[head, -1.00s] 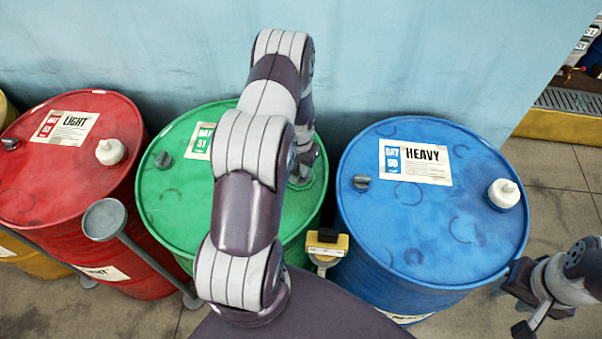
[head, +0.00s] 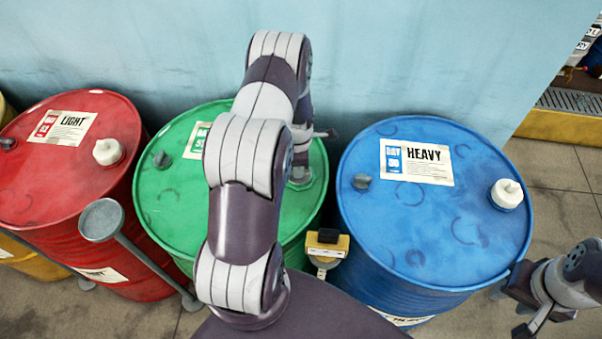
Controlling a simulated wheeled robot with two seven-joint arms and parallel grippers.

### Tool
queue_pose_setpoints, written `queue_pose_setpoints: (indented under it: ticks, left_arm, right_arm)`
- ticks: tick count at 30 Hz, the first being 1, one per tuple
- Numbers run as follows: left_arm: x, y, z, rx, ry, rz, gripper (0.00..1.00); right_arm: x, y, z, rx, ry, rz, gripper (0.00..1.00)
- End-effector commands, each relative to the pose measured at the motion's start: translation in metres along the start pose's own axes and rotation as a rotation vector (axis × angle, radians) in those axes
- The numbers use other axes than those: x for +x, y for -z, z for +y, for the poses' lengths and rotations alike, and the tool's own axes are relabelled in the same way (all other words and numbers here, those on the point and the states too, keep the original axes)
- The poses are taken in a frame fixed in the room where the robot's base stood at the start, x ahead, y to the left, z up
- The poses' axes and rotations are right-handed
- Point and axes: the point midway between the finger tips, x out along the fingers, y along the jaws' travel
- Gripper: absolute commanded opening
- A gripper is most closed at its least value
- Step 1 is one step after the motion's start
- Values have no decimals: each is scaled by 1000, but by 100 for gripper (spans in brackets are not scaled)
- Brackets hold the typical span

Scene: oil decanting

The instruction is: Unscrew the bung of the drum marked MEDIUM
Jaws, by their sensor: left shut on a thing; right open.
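The green drum (head: 172,196) stands in the middle of the row. Its label (head: 195,141) is mostly hidden behind my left arm, and the word MEDIUM does not show. My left gripper (head: 303,168) is down at the right part of the green lid, largely hidden by my own arm. It is shut on the bung there, of which only a little pale grey (head: 301,183) shows low at the lid. My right gripper (head: 528,306) is open and empty at the lower right, beside the blue drum.
A red drum (head: 60,190) marked LIGHT stands left, a blue drum (head: 415,235) marked HEAVY right, each with a white bung. A round-topped grey stand (head: 102,219) is in front of the red drum. A yellow-and-black device (head: 327,243) sits between the green and blue drums.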

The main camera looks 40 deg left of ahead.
Motion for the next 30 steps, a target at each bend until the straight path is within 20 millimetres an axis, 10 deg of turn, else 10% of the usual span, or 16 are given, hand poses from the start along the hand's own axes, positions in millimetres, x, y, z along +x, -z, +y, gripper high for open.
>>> queue_pose_setpoints:
  ticks: [30]
  left_arm:
    - [-57,0,1,4,-3,-1,0]
  right_arm:
    - [-44,5,0,0,0,0,43]
